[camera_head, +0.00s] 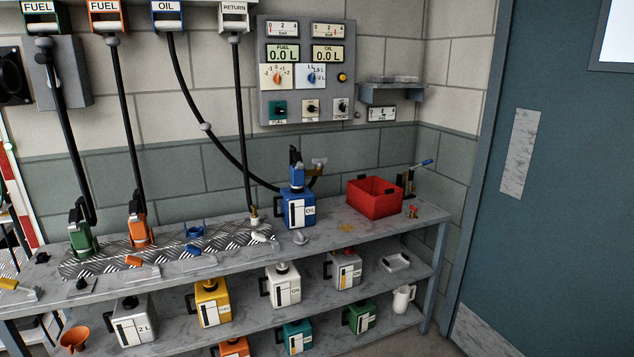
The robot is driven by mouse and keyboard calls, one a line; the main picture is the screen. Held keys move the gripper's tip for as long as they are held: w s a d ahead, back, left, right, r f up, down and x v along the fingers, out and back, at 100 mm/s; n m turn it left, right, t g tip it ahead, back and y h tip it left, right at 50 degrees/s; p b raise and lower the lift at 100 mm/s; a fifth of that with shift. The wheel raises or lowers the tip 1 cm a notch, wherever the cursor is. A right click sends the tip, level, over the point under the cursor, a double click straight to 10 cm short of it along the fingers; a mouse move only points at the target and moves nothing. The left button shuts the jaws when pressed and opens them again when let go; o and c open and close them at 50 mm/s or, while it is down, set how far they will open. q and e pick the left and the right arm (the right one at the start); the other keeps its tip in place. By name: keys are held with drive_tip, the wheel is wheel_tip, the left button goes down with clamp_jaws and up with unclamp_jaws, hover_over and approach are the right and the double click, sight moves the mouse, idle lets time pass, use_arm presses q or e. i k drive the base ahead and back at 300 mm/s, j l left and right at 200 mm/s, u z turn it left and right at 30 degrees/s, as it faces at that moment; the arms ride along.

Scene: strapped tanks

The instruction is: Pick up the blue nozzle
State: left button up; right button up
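The blue nozzle (297,174) is upright at the top of the blue canister marked OIL (298,208), on the bench top right of centre. Its lower end meets the canister's top; how far it goes in is hidden. A black hose (217,143) runs from the OIL box (167,14) on the wall down behind the canister to the nozzle. Neither of my grippers is in view.
The green nozzle (81,233), orange nozzle (138,222) and an empty-looking blue holder (194,231) stand left on the bench. A red bin (374,195) stands right of the canister. The RETURN hose (244,120) hangs to the left. Several canisters fill the lower shelves.

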sight(297, 176)
drive_tip(key=i+l+z, duration=0.1)
drive_tip(key=i, duration=0.45)
drive_tip(key=i+l+z, duration=0.1)
drive_tip(key=i, duration=0.5)
